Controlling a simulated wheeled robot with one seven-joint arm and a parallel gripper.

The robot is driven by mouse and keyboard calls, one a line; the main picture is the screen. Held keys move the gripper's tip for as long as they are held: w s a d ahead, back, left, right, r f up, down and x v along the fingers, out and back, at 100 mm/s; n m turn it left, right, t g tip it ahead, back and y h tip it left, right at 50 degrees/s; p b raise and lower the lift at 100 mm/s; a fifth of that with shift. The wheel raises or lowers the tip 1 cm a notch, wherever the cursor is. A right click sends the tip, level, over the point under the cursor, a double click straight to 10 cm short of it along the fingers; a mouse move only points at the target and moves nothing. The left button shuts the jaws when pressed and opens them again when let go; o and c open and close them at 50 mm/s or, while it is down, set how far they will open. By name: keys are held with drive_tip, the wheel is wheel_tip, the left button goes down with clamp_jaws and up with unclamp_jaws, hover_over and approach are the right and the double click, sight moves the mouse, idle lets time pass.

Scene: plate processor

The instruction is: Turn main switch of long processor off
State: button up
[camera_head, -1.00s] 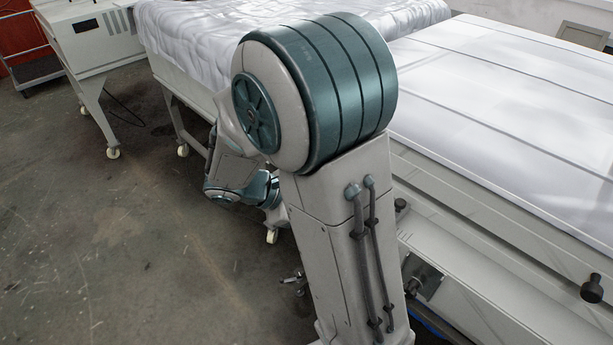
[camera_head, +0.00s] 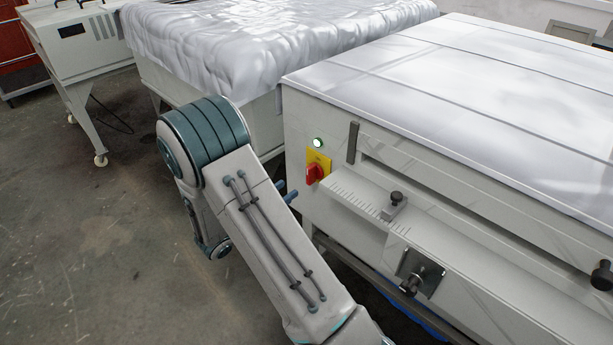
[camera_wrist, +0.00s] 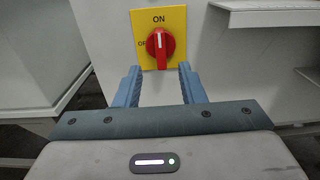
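The main switch (camera_head: 314,173) is a red knob on a yellow plate on the end of the long white processor (camera_head: 350,221). In the wrist view the red knob (camera_wrist: 156,48) stands upright, with its white mark at the top by the word ON; OFF is printed at its left. My gripper (camera_wrist: 159,77) is open, with one blue finger on each side below the knob. I see no contact, but the exact gap in depth is unclear. In the head view blue fingertips (camera_head: 288,190) show just left of the switch; the rest of the gripper is hidden behind my arm.
A lit round lamp (camera_head: 318,143) sits above the switch. A ledge with a black knob (camera_head: 396,198) juts out to the right. A sheet-covered unit (camera_head: 250,60) stands behind, and another machine (camera_head: 75,35) at far left. The floor at left is clear.

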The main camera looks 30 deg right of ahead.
sight(307, 175)
drive_tip(key=x, duration=0.9)
clamp_jaws()
